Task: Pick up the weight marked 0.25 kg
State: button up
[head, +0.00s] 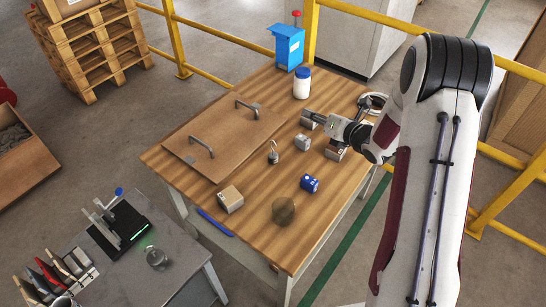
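The marking 0.25 kg cannot be read on anything, so I cannot tell which thing is that weight. A small grey block (302,142) stands on the wooden table (255,240), just left of my gripper (323,136). A metal padlock-like piece with a loop on top (273,153) stands left of the block. A blue can-like object (309,183) with pale markings lies nearer the front. A brown round object (284,210) is near the front edge. My gripper is low over the table's right side, its fingers apart, pointing left; nothing is seen held.
A brown board with two handles (225,132) covers the table's left part. A white jar (302,83) and blue box (289,47) stand at the back. A grey side table (185,262) adjoins at lower left. Yellow rails (218,64) run behind.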

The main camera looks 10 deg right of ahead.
jog(key=s+a+f+n+y, duration=0.2)
jog(key=s+f+n+y, duration=0.1)
jog(key=f+n, duration=0.1)
jog(key=s+a+f+n+y, duration=0.2)
jog(key=s+f+n+y, duration=0.1)
jog(key=f, duration=0.4)
jog(key=shift+s+a+f+n+t+y, duration=0.35)
jog(key=shift+s+n, duration=0.3)
jog(key=shift+n, duration=0.45)
jog(key=shift+r, duration=0.1)
jog(key=x, duration=0.6)
jog(key=shift+w, duration=0.35)
jog(key=shift+a, duration=0.2)
jog(key=shift+w+d+x, duration=0.15)
jog(key=shift+x, duration=1.15)
jog(key=shift+w+d+x, duration=0.15)
jog(key=shift+x, duration=1.1)
